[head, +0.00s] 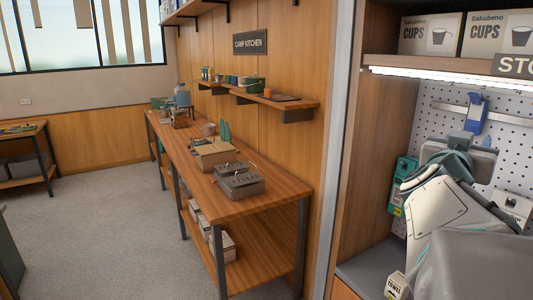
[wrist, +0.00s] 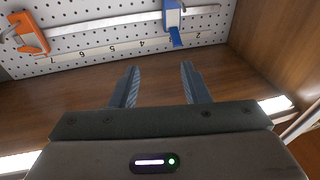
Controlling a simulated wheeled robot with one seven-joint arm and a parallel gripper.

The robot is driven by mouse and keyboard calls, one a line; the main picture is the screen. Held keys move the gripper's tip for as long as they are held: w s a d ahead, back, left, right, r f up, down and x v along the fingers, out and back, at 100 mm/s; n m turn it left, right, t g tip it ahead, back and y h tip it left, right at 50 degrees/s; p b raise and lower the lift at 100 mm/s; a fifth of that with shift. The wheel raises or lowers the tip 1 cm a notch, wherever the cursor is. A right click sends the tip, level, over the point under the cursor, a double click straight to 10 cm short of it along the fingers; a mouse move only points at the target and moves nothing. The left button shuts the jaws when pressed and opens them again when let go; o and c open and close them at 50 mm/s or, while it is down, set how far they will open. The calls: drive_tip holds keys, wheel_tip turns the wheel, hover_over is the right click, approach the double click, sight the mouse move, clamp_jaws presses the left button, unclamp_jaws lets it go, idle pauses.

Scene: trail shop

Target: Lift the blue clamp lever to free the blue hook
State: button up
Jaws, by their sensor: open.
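The blue hook (head: 475,113) hangs on a pale rail on the pegboard at the right in the head view. It also shows at the top of the wrist view (wrist: 172,19), with a blue tab at its lower end there. I cannot tell for sure which part is the clamp lever. My gripper (wrist: 159,66) is open and empty in the wrist view. Its two fingers point toward the board, apart from the hook, which lies beyond the right fingertip. In the head view my arm is below the hook, and the fingers are not clear.
An orange hook (wrist: 28,35) sits on the same rail (wrist: 100,32), left of the blue one in the wrist view. A numbered strip (wrist: 110,49) runs along the board. Wooden cabinet walls (head: 375,160) and a lit shelf (head: 440,78) with boxed cups (head: 430,35) close in the bay.

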drive_tip(key=w+a+f+n+g+y, duration=0.15)
drive_tip(key=a+f+n+y, duration=0.65)
drive_tip(key=a+f+y, duration=0.8)
drive_tip(key=s+a+f+n+g, duration=0.1)
drive_tip(key=s+a+f+g, duration=0.3)
drive_tip(key=s+f, duration=0.3)
drive_tip(key=s+a+f+g, duration=0.3)
drive_tip(key=s+a+f, duration=0.2)
drive_tip(key=s, duration=0.5)
drive_tip(key=shift+f+n+g+h, duration=0.35)
drive_tip(key=shift+f+n+h, duration=0.05)
drive_tip(key=shift+f, duration=0.5)
